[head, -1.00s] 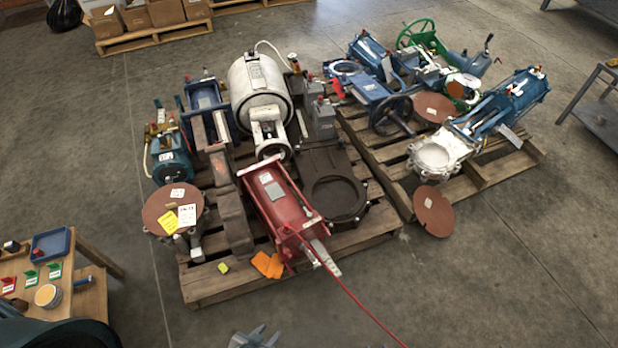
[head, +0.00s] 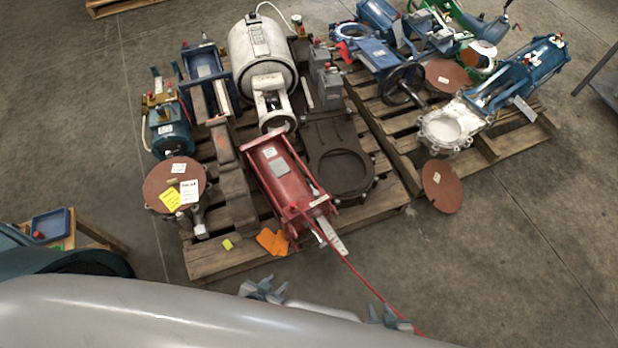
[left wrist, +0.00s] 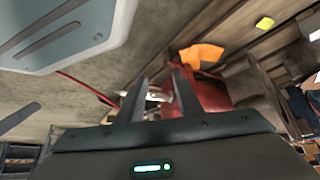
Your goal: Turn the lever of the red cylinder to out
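The red cylinder (head: 278,182) lies on the near part of the left pallet, with a flat silver lever (head: 330,238) at its near end. A red hose runs from that end towards the lower right. My left gripper (head: 263,287) is in front of the pallet, below and left of the lever, apart from it. In the left wrist view its fingers (left wrist: 160,85) are spread and empty; the red cylinder (left wrist: 205,92) and a pale metal part show beyond them. My right gripper (head: 390,314) is lower right, near the hose; its fingers look apart. Any lever marking is too small to read.
Orange tags (head: 272,241) lie beside the cylinder at the pallet edge. The second pallet (head: 490,150) holds blue and white valves.

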